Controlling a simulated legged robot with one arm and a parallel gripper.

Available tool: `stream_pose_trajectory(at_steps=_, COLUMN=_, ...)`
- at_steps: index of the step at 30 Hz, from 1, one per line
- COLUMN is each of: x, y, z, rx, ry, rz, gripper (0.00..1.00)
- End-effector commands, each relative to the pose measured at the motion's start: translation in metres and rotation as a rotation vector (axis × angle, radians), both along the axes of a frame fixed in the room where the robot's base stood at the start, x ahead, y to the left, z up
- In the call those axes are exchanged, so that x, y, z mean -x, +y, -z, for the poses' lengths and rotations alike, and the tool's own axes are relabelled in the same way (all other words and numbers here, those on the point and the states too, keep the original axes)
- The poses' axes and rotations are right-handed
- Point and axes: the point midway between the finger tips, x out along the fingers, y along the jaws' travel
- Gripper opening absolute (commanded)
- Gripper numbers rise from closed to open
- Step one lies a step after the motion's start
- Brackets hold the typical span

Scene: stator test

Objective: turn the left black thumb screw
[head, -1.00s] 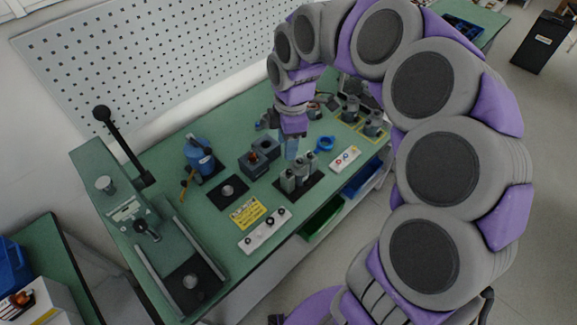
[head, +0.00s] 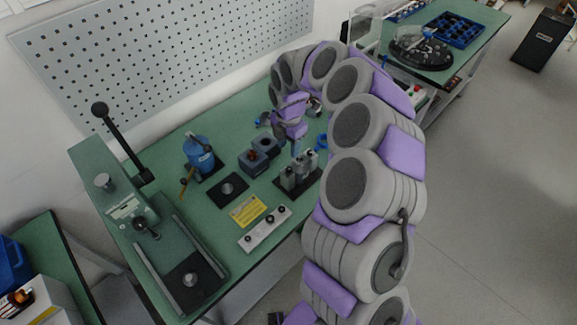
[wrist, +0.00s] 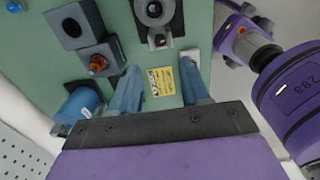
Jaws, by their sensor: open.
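In the head view a pale bar (head: 252,236) with several dark knobs lies near the bench's front edge; the left knob (head: 247,240) may be the left black thumb screw, but it is too small to be sure. My gripper (head: 297,148) hangs above the back of the bench, behind a fixture with grey cylinders (head: 289,178) and well apart from the bar. In the wrist view my gripper (wrist: 160,70) has its two blue fingers spread apart with nothing between them. A yellow label (wrist: 162,82) shows below, in the gap. A small part of a pale plate (wrist: 190,55) shows beside the right finger.
A pegboard wall (head: 170,65) rises behind. My arm covers the bench's right part.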

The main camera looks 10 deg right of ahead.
Motion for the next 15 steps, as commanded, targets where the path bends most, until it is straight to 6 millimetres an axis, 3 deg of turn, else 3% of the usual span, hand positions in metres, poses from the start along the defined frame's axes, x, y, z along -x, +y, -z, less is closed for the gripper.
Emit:
stream_pose_trajectory(at_steps=6, x=0.001, y=0.000, z=0.047, rx=0.001, ry=0.005, rz=-0.001, gripper=0.46)
stream_pose_trajectory(at_steps=15, x=0.000, y=0.000, z=0.092, rx=0.000, ry=0.000, rz=0.000, gripper=0.46)
